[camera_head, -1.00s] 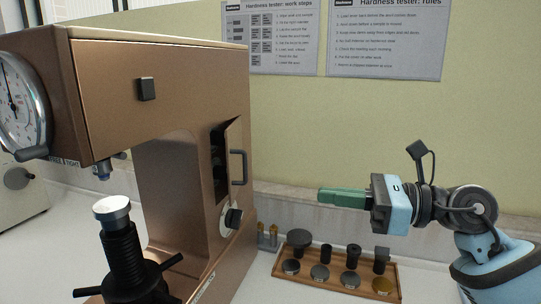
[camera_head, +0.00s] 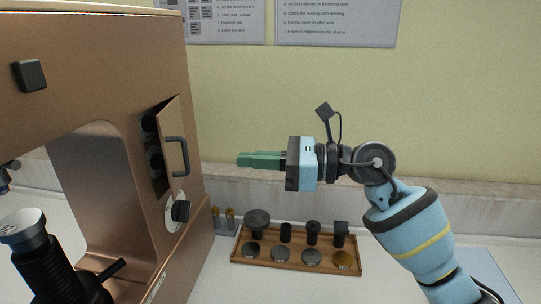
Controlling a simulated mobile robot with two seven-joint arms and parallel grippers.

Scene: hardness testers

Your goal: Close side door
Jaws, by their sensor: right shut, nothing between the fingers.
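The hardness tester (camera_head: 95,90) is a large brown machine on the left. Its side door (camera_head: 175,136) is a narrow brown panel with a dark handle (camera_head: 178,156). The door stands partly open, and a dark opening shows to its left. My right gripper (camera_head: 240,160) has green fingers that are shut and empty. It points left toward the door and is apart from the handle, to its right at about the same height in the picture. My left gripper is not in view.
A dark knob (camera_head: 181,211) sits below the door. A wooden tray (camera_head: 296,268) with several weights and discs lies on the white table below my right gripper. Two small brass-topped pieces (camera_head: 230,217) stand near the machine. Wall posters (camera_head: 336,22) hang behind.

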